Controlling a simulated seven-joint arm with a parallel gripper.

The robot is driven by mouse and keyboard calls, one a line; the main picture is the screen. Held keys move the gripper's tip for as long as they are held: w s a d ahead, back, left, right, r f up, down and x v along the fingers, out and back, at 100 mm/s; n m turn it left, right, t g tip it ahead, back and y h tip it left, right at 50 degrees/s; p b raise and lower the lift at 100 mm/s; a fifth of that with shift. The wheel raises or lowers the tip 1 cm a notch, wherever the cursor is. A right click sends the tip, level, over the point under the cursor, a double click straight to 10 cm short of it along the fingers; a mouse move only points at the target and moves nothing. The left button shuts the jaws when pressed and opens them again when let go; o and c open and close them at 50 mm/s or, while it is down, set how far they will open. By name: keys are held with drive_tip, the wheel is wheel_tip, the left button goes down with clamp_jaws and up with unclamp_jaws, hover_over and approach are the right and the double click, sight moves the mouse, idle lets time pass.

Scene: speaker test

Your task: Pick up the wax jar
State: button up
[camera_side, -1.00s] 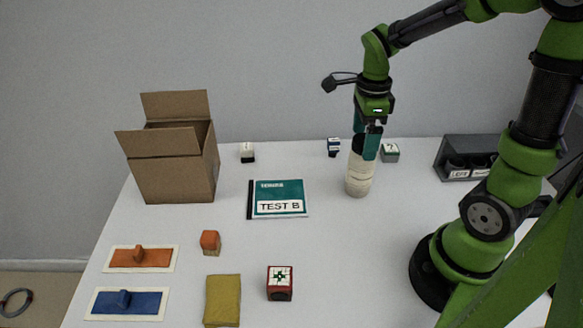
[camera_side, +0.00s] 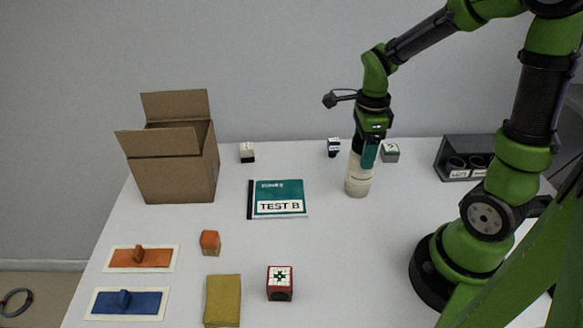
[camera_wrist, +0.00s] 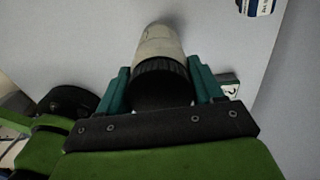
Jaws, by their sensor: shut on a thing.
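The wax jar, a cream cylinder (camera_side: 358,182), stands upright on the white table at the right of centre in the side view. Its upper part is partly hidden by my gripper (camera_side: 364,160), which points down from above. In the wrist view the jar (camera_wrist: 160,45) shows its ribbed black lid toward me. My gripper (camera_wrist: 160,92) is shut on the jar, with one teal finger on each side of it. The jar's base appears to rest on the table.
A small white-topped cube (camera_side: 390,152) stands close behind the jar, and another small block (camera_side: 334,147) is to its left. A grey rack (camera_side: 466,158) stands at the right. A TEST B booklet (camera_side: 278,198) and open cardboard box (camera_side: 173,165) are left.

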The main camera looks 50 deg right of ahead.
clamp_jaws()
drive_tip(key=shift+r, duration=0.1)
